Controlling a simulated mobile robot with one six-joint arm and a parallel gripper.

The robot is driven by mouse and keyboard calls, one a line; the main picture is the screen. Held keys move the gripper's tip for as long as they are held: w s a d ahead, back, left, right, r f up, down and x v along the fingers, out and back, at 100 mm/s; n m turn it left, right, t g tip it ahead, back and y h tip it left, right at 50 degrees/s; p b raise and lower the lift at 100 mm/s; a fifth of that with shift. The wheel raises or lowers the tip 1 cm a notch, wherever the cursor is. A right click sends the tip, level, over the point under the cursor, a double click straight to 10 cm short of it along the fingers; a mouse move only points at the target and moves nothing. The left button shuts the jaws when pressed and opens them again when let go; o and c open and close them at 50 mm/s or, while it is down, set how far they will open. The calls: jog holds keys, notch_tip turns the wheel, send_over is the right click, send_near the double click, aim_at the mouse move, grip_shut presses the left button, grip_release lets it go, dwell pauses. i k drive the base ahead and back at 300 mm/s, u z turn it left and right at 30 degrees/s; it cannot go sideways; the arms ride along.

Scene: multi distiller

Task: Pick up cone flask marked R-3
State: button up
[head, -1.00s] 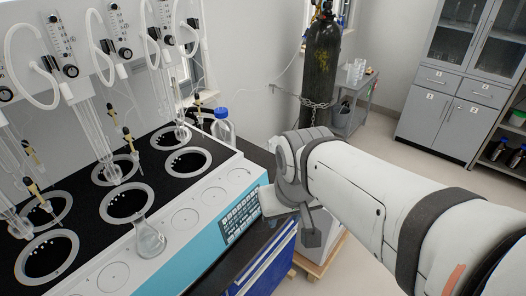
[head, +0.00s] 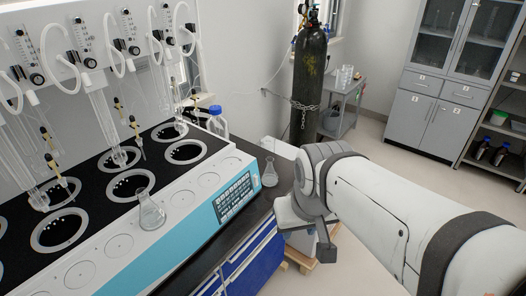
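A clear glass cone flask (head: 151,213) stands upright on the white front ledge of the multi distiller (head: 180,240). A second clear cone flask (head: 270,173) stands on the dark bench top, right of the distiller's keypad and just left of my arm. No marking can be read on either flask, so I cannot tell which is R-3. My gripper (head: 305,220) is at the end of my white arm, over the bench's right end, to the right of and nearer than the second flask. It appears apart from both flasks.
A blue-capped bottle (head: 217,122) stands behind the distiller. Glass tubes and hoses (head: 95,100) rise over its black wells. A dark gas cylinder (head: 311,75), a grey cart (head: 343,108) and cabinets (head: 440,95) stand farther back. Open floor lies at right.

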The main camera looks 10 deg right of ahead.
aim_at(268, 179)
jog(key=z, duration=0.1)
jog(key=i, duration=0.5)
jog(key=z, duration=0.9)
jog(key=k, duration=1.25)
jog(key=z, duration=1.15)
jog(key=i, duration=0.55)
jog(key=u, duration=0.65)
jog(key=i, duration=1.35)
jog(key=u, duration=1.4)
jog(key=i, duration=0.6)
jog(key=u, duration=0.25)
jog(key=k, duration=0.55)
